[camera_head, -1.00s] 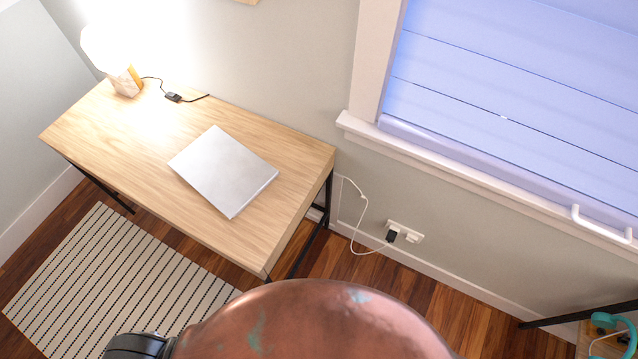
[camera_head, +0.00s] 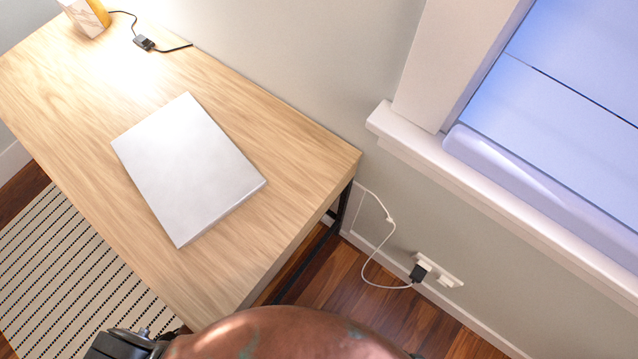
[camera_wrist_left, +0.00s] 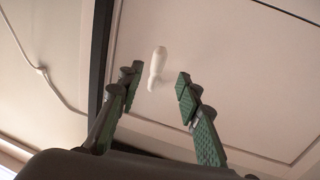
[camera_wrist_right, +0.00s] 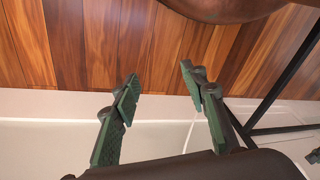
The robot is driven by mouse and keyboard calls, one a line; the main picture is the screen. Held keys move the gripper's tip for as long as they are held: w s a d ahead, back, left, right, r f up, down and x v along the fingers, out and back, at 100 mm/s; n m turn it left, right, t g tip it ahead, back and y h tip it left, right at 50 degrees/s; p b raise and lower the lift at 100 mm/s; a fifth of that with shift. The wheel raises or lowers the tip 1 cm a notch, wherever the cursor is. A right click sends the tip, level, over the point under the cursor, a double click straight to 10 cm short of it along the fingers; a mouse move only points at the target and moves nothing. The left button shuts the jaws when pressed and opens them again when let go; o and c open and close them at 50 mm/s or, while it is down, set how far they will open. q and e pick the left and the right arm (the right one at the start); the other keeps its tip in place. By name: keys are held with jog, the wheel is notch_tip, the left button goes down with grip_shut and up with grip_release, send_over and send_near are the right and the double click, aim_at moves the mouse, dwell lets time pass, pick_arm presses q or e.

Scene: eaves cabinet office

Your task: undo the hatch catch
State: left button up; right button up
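The left wrist view shows a pale panel (camera_wrist_left: 235,65) with thin seam lines, which looks like the hatch. A small white catch (camera_wrist_left: 157,67) stands out from it. My left gripper (camera_wrist_left: 160,80) is open, with one green-padded finger on each side of the catch in the picture. I see no contact, and the depth between fingertips and catch is unclear. My right gripper (camera_wrist_right: 158,80) is open and empty, facing the wooden floor and the white skirting. Neither gripper's fingers show in the head view, and the catch is not visible there.
A dark bar (camera_wrist_left: 100,60) runs beside the panel, near a white cable (camera_wrist_left: 40,68). A wooden desk (camera_head: 90,85) bears a closed silver laptop (camera_head: 188,168). A wall socket (camera_head: 440,272) with a plugged-in charger sits below the window sill (camera_head: 480,190).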

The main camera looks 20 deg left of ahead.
pick_arm(q)
jog(key=b+x, duration=0.2)
jog(key=x, duration=0.4)
jog(key=shift+w+d+f, duration=0.1)
jog(key=shift+d+f, duration=0.05)
jog(key=shift+d, duration=0.15)
jog(key=shift+w+d, duration=0.3)
jog(key=shift+w, duration=0.15)
pick_arm(e)
jog(key=w+a+f+t+y, duration=0.1)
jog(key=w+a+f+t, duration=0.1)
jog(key=w+a+f, duration=0.1)
jog(key=shift+w+f, duration=0.55)
jog(key=shift+f, duration=0.15)
pick_arm(q)
jog(key=shift+c, duration=0.7)
pick_arm(e)
jog(key=shift+a, duration=0.1)
pick_arm(q)
grip_shut()
